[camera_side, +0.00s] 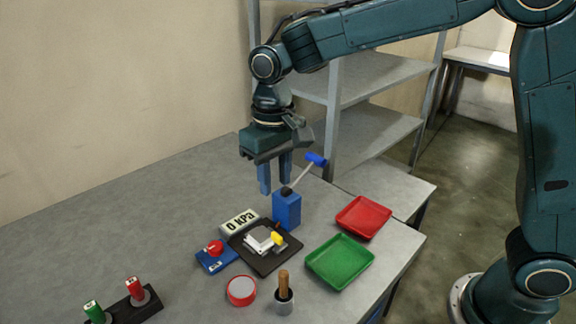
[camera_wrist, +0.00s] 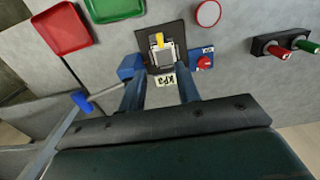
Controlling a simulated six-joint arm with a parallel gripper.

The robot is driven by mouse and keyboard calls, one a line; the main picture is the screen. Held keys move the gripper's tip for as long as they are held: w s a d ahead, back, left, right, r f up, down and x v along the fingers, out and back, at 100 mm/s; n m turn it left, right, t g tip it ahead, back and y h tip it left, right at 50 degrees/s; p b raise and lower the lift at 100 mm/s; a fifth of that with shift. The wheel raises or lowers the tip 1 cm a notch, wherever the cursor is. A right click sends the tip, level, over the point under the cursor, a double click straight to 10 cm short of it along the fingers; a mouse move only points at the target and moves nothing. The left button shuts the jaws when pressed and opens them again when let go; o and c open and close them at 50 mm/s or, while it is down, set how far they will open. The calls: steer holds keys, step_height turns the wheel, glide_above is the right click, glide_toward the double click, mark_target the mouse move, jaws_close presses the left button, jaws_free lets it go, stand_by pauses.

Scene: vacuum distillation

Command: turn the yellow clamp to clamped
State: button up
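The yellow clamp (camera_side: 277,238) sits at the edge of a small pale grey block (camera_side: 260,240) on a black plate (camera_side: 268,262) on the table. In the wrist view the yellow clamp (camera_wrist: 159,40) shows at the top centre, beyond the fingertips. My gripper (camera_side: 275,186) points down above the table, behind the plate and a blue pump body (camera_side: 287,211). Its fingers are apart with nothing held between them. It also shows open in the wrist view (camera_wrist: 160,92). The gripper is clear of the clamp. The clamp's exact setting is too small to tell.
The pump's slanted lever with blue handle (camera_side: 316,160) rises close to my gripper. Green (camera_side: 340,262) and red (camera_side: 364,217) trays lie right. The back-left table is clear.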

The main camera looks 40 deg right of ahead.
mark_target(277, 235)
steer(key=shift+f, duration=0.1)
steer(key=shift+f, duration=6.8)
jaws_close()
